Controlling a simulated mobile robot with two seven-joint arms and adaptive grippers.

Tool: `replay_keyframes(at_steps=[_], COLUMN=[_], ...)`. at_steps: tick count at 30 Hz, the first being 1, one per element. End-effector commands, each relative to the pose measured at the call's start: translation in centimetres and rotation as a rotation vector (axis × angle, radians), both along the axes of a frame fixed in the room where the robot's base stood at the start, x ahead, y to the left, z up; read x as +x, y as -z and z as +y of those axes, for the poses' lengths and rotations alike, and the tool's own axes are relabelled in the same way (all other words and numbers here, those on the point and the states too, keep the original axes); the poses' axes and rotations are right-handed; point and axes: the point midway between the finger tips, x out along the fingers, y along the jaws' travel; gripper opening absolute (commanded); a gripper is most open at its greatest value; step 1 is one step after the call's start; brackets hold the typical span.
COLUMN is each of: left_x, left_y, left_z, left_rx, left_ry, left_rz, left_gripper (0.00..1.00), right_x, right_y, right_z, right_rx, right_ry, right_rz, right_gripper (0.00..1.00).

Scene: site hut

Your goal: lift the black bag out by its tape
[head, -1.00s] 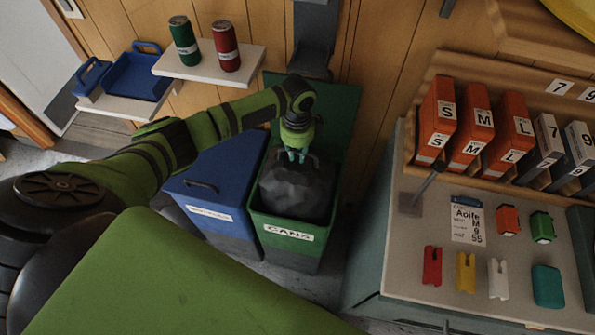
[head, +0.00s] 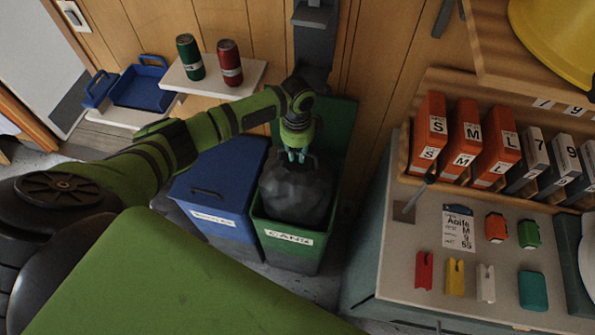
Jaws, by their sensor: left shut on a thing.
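The black bag (head: 298,193) is a dark, lumpy sack sitting in the mouth of the open green bin labelled CANS (head: 288,246). My right gripper is not in view.
A blue lidded bin (head: 222,190) stands directly left of the green bin. A white shelf (head: 214,82) with a green can (head: 190,57) and a red can (head: 230,62) is on the wall behind. A workbench (head: 400,265) stands close on the right.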

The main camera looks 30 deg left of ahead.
Motion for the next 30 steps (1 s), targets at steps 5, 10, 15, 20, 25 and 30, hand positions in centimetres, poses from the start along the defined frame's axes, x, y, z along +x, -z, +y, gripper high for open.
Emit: replay_keyframes(at_steps=[5,10,15,20,25,30], left_x=[0.1,0.1,0.2,0.2,0.2,0.2], left_y=[-1.6,-2.9,-3.8,-5.1,-6.3,-7.6], left_z=[0.0,0.0,-0.1,0.0,0.0,0.0], left_rx=[-0.001,-0.002,-0.003,-0.001,-0.002,-0.003], left_ry=[0.000,0.000,0.001,0.000,0.000,0.001], left_rz=[-0.003,-0.005,-0.006,-0.007,-0.006,-0.006], left_gripper=[0.00,0.00,0.00,0.00,0.00,0.00], right_x=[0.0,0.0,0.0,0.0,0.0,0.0], right_y=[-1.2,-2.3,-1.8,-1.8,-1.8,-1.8], right_z=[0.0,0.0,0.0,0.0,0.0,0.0], right_rx=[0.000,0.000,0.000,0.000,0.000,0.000], right_ry=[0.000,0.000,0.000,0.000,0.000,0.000], right_rz=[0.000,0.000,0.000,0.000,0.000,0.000], right_gripper=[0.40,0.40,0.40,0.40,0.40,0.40])
